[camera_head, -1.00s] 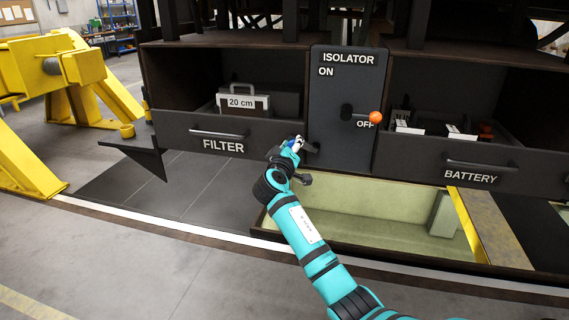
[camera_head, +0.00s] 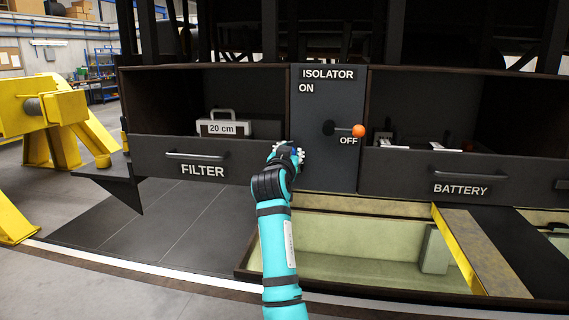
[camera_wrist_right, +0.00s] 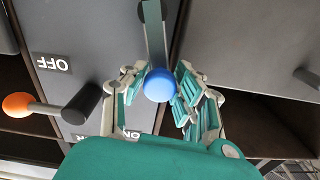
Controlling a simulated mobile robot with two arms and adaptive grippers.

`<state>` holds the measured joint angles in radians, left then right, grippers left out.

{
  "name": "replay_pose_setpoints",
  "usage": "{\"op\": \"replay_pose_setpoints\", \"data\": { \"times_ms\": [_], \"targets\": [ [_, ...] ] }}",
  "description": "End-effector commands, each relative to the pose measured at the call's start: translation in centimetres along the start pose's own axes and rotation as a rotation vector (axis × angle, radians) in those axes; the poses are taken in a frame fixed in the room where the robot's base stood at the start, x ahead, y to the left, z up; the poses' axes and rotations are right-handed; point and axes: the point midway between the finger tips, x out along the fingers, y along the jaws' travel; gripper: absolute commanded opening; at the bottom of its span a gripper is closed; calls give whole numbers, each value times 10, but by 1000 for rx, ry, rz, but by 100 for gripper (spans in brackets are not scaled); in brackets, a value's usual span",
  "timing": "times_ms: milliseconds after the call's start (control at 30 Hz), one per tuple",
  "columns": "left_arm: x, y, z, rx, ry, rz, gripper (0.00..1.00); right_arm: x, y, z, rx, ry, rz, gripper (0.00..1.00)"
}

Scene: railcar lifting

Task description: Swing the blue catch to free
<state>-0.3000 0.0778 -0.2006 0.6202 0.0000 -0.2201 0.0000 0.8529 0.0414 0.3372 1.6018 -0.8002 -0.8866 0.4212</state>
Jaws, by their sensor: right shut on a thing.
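The blue catch shows in the right wrist view as a round blue knob (camera_wrist_right: 159,86) on the end of a flat grey-green bar (camera_wrist_right: 154,35). My right gripper (camera_wrist_right: 157,77) has its fingers on both sides of the knob and is shut on it. In the head view my right gripper (camera_head: 287,149) is at the lower left edge of the isolator panel (camera_head: 314,172), beside the filter drawer. The hand hides the catch there. My left gripper is out of view.
The isolator lever with its orange knob (camera_head: 358,131) points right, just above OFF. The filter drawer (camera_head: 150,154) holds a case marked 20 cm (camera_head: 224,128). The battery drawer (camera_head: 400,178) is at right. A pale open tray (camera_head: 350,268) lies below. A yellow stand (camera_head: 60,108) is at left.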

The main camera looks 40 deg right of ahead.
Motion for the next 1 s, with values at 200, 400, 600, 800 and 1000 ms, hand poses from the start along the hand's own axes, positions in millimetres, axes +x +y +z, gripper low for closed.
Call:
{"op": "replay_pose_setpoints", "data": {
  "times_ms": [200,400,600,800,1000],
  "targets": [
    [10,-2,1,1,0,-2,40,0,9,-1,154,-2,1,0],
    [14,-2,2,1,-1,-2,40,0,15,-2,241,-4,2,0],
    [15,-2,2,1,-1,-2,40,0,17,-3,283,-4,2,0],
    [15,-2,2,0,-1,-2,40,0,18,-3,294,-4,2,0],
    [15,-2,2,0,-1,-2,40,0,18,-3,294,-4,2,0]
  ]
}}
